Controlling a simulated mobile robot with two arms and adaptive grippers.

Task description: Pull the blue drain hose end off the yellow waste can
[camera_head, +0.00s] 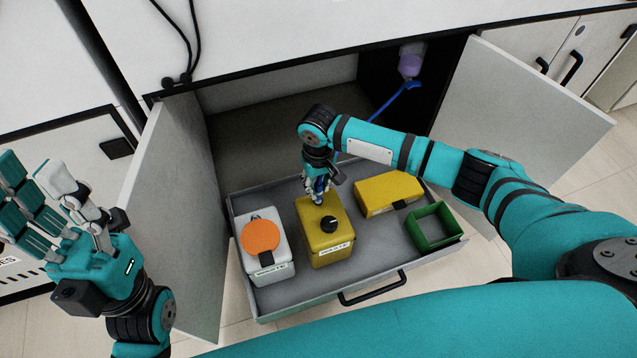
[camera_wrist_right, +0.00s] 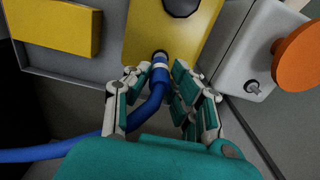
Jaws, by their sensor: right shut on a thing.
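The yellow waste can (camera_head: 330,244) stands in the middle of the pulled-out drawer, with a black cap on top. It also shows in the right wrist view (camera_wrist_right: 140,30). My right gripper (camera_head: 319,190) is over the can's back part. In the right wrist view its fingers (camera_wrist_right: 162,78) are shut around the blue drain hose end (camera_wrist_right: 160,68). The hose's dark tip meets the can's top; whether it is still seated there I cannot tell. The hose (camera_head: 400,94) runs up to the back right. My left gripper (camera_head: 42,205) is open and empty at the far left.
In the grey drawer (camera_head: 285,298), a white can (camera_head: 268,272) with an orange lid (camera_head: 260,237) stands left. A yellow box (camera_head: 388,192) and a green open bin (camera_head: 433,227) are right. Cabinet doors (camera_head: 178,190) (camera_head: 520,105) stand open on both sides.

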